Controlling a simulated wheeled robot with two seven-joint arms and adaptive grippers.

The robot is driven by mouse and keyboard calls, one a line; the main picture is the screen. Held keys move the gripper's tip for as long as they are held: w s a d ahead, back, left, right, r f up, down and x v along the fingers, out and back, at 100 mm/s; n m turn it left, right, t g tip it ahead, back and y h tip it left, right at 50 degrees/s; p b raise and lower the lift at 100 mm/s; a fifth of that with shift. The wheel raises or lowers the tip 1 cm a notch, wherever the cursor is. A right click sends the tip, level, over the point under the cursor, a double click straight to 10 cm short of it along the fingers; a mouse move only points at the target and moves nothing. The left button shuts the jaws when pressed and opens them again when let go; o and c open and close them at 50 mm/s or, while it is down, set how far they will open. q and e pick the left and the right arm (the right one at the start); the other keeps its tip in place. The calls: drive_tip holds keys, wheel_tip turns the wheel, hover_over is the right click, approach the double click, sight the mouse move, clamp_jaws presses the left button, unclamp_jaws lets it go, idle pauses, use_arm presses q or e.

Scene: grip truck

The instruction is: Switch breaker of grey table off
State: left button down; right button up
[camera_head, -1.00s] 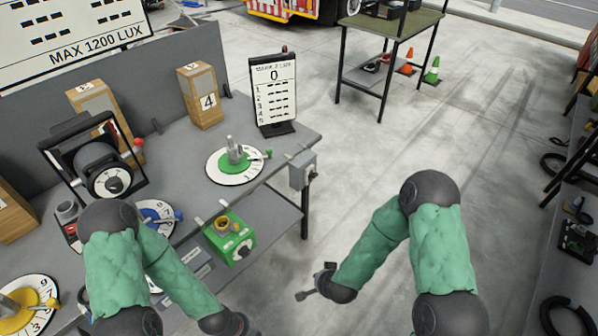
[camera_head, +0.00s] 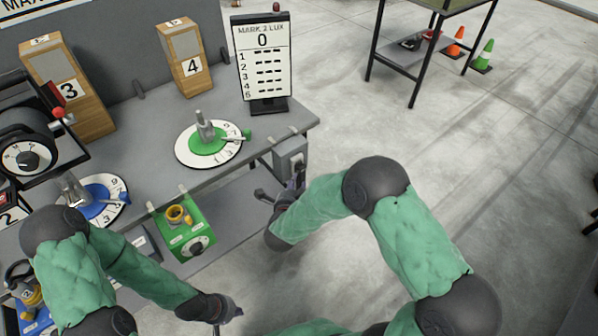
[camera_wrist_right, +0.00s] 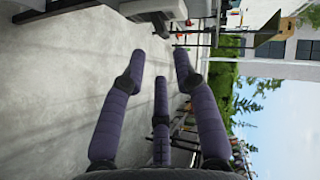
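The grey table (camera_head: 222,102) fills the left of the head view. A small grey breaker box (camera_head: 291,153) is mounted on its right end, with a dark part at its lower right. My right gripper (camera_head: 279,192) is just below the breaker, its fingers spread and empty, and I see no clear contact. In the right wrist view its dark fingers (camera_wrist_right: 160,72) stand apart, and a grey box with a dark protruding part, seemingly the breaker (camera_wrist_right: 150,7), is cut off at the top. My left gripper (camera_head: 222,311) is low in front of the table; its fingers are unclear.
On the table stand a green dial (camera_head: 207,146), a blue dial (camera_head: 100,205), a lux sign (camera_head: 263,60) and boxes numbered 3 (camera_head: 75,92) and 4 (camera_head: 187,62). A green box (camera_head: 186,228) sits lower. The floor right of the table is open.

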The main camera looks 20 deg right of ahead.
sight(300, 167)
drive_tip(key=b+x, duration=0.2)
drive_tip(key=x, duration=0.6)
drive_tip(key=shift+f+b, duration=0.2)
drive_tip(key=shift+b, duration=0.15)
drive_tip(key=shift+w+d, duration=0.1)
drive_tip(key=shift+d, duration=0.05)
drive_tip(key=shift+c, duration=0.3)
clamp_jaws()
